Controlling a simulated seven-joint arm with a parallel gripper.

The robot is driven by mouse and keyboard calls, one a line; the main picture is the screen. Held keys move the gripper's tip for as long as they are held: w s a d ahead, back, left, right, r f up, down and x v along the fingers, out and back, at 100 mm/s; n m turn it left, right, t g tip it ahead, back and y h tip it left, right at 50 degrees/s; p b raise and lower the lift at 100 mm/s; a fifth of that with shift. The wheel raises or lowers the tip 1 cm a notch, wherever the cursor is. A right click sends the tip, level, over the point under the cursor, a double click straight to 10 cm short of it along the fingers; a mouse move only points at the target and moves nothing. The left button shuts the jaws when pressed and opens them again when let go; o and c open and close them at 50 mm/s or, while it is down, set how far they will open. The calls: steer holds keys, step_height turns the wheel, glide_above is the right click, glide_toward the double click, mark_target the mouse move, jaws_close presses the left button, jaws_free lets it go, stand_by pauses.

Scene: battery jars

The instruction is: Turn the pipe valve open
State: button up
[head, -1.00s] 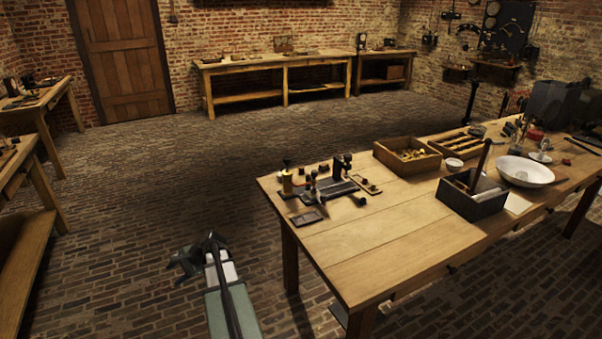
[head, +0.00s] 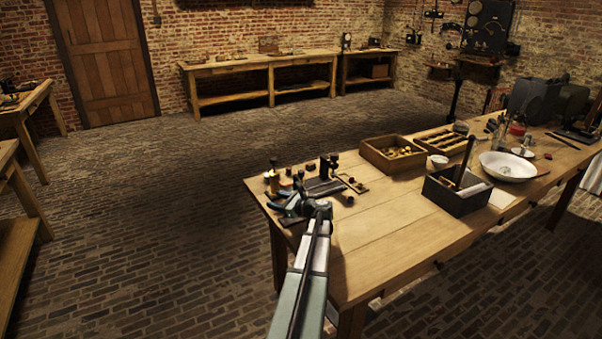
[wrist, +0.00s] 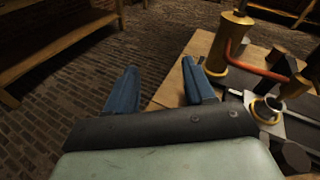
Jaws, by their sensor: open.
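My gripper (head: 284,207) is open and empty at the left end of the wooden table (head: 375,245), by the near left edge of a small apparatus (head: 322,187). In the wrist view my gripper (wrist: 160,82) shows two blue fingers spread apart, with the floor and table edge between them. A brass cylinder (wrist: 231,40) with an orange-red pipe (wrist: 262,68) stands just beyond the right finger. A brass-ringed fitting (wrist: 267,108) on a pale plate lies further right, near dark knobs. I cannot tell which part is the valve handle; my arm hides part of the apparatus in the head view.
A wooden box (head: 392,153) of brass parts, a dark box (head: 457,190) with upright handle and a white bowl (head: 507,166) stand further right on the table. Brick floor (head: 150,230) lies open to the left.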

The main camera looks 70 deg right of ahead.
mark_target(301, 171)
steer(key=s+d+r+m+h, duration=0.2)
steer(key=s+d+r+m, duration=0.15)
steer(key=s, duration=0.45)
steer(key=s+d+r+m+h, duration=0.2)
steer(key=s+d+h, duration=0.15)
steer(key=s, duration=0.45)
steer(key=shift+y, duration=0.45)
steer(key=x, duration=1.3)
steer(key=shift+w+d+f, duration=0.15)
steer(key=shift+w+d, duration=0.05)
steer(key=shift+d, duration=0.1)
steer(key=c, duration=0.9)
steer(key=shift+c, duration=0.2)
